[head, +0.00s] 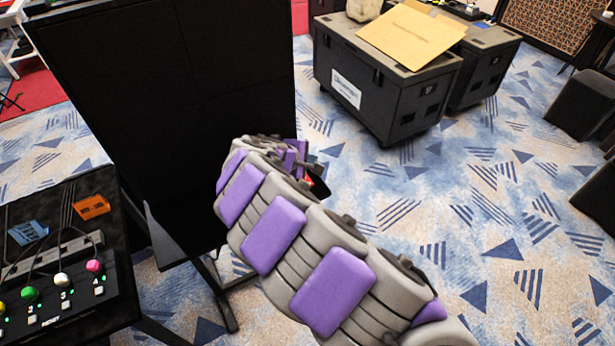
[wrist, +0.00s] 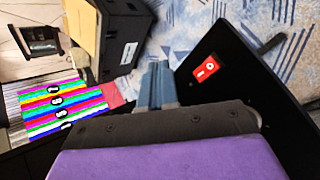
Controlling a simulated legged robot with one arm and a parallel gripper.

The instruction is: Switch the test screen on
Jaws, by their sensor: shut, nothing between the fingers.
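A large dark screen (head: 175,100) stands at the left of the head view, its face black. In the wrist view a red rocker switch (wrist: 207,70) with white I and O marks sits on a black panel (wrist: 262,95). My gripper (wrist: 160,68) is shut and empty, its blue-grey fingers left of the switch and apart from it in the picture. Which way the rocker is pressed I cannot tell. In the head view my purple and grey arm reaches to the screen's right edge, and its own links largely hide the gripper.
A control desk (head: 75,255) with coloured knobs stands at the lower left. Black wheeled cases (head: 335,85) stand at the back, a cardboard piece (head: 410,35) on top. The wrist view also shows a display with colour bars (wrist: 55,105). Patterned carpet (head: 480,230) is clear at right.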

